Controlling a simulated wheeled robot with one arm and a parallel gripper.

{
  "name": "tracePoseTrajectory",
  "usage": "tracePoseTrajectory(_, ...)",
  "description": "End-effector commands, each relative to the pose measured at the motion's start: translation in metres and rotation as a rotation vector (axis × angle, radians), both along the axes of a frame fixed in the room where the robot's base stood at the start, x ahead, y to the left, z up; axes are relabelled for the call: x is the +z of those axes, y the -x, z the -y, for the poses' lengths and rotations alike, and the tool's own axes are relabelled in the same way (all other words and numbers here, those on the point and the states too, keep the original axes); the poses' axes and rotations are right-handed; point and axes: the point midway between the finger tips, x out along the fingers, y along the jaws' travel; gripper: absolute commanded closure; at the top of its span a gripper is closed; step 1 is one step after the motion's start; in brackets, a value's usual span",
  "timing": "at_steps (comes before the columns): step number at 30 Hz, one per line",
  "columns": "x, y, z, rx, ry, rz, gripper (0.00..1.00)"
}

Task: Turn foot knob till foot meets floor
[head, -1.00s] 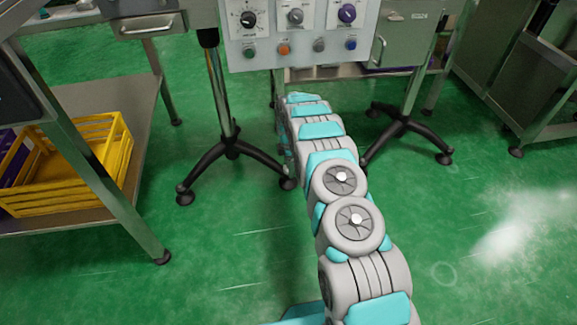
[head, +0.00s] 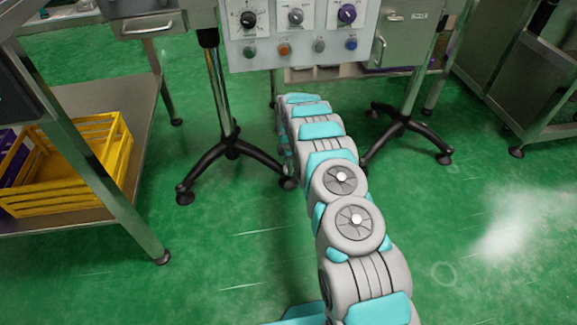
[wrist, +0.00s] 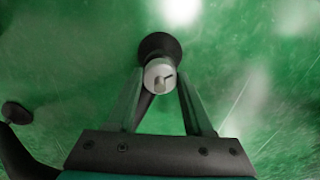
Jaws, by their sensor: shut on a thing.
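The foot knob (wrist: 160,76) is a small pale grey disc with a dark pointer-like mark, seen in the wrist view. It sits between the two fingertips of my gripper (wrist: 161,80), which is shut on it. A dark round foot pad (wrist: 158,44) shows just beyond the knob, over the green floor. From this angle I cannot tell whether the pad touches the floor. In the head view my arm hides the gripper and the knob. The arm reaches down between the stand's black legs, close to the left leg base (head: 232,146).
A control panel (head: 300,62) with dials and buttons hangs above the arm. A right leg base (head: 404,122) stands beside it. A steel table (head: 75,90) with a yellow crate (head: 122,150) is at left. Another black foot (wrist: 17,112) shows in the wrist view. Floor at right is open.

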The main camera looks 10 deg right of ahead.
Motion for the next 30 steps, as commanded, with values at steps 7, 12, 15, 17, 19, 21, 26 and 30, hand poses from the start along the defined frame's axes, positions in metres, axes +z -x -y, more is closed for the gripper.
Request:
tracePoseTrajectory(7,-0.0002,0.0003,0.0003,-0.072,0.000,-0.001,1.00)
tracePoseTrajectory(12,-0.0004,0.0005,0.0005,-0.186,0.001,-0.001,1.00)
tracePoseTrajectory(15,-0.0005,0.0006,0.0004,-0.274,0.001,-0.001,1.00)
tracePoseTrajectory(17,-0.0005,0.0007,0.0004,-0.330,0.001,-0.001,1.00)
tracePoseTrajectory(19,-0.0005,0.0008,0.0003,-0.397,0.001,-0.001,1.00)
tracePoseTrajectory(21,-0.0006,0.0010,0.0003,-0.463,0.001,-0.001,1.00)
tracePoseTrajectory(26,-0.0006,0.0011,0.0002,-0.616,0.001,-0.001,1.00)
tracePoseTrajectory(30,-0.0005,0.0013,0.0001,-0.744,0.001,-0.001,1.00)
